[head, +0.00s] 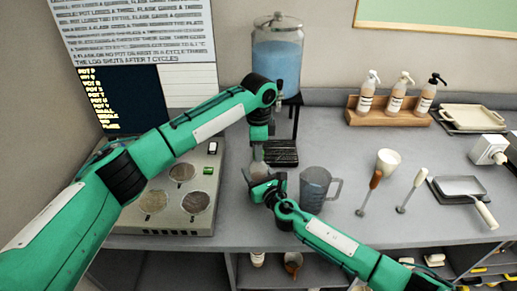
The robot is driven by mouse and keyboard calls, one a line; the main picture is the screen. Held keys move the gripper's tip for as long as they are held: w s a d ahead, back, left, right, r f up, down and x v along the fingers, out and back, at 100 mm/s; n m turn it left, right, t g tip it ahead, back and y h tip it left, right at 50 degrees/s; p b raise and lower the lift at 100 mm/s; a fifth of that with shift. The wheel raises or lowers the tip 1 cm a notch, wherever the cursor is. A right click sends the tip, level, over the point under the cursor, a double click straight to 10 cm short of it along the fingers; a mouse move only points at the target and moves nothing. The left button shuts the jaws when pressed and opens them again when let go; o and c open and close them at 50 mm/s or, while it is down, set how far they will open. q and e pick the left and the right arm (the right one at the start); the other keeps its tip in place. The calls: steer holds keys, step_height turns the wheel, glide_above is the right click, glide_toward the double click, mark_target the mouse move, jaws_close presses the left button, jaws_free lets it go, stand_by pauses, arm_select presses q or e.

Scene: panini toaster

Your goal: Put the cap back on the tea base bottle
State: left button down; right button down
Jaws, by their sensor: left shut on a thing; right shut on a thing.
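A small pale bottle, which looks like the tea base bottle (258,170), stands near the middle of the counter, mostly hidden by my grippers. My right gripper (262,188) comes in from the right, low over the counter, and is shut around the bottle's body. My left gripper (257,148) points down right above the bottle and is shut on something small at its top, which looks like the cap. The cap itself is too small and covered to make out. I cannot tell whether it touches the bottle's neck.
A grey jug (315,190) stands just right of my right gripper. A blue-filled dispenser (277,55) with a black drip tray (282,153) is behind. A hob panel (180,195) lies left. A white cup (387,162) and two handled tools stand right. Pump bottles (396,95) sit at the back.

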arm_select(q)
steer(key=c, duration=1.1)
jaws_free()
steer(key=shift+r, duration=2.25)
steer(key=shift+r, duration=0.1)
steer(key=shift+c, duration=0.3)
steer(key=n, duration=0.2)
steer(key=r+n, duration=0.1)
steer(key=n, duration=0.3)
steer(key=shift+r+n, duration=0.35)
steer(key=shift+n, duration=0.05)
steer(key=n, duration=0.2)
steer(key=r+n, duration=0.1)
steer(key=n, duration=0.3)
steer(key=shift+r+n, duration=0.3)
steer(key=shift+n, duration=0.1)
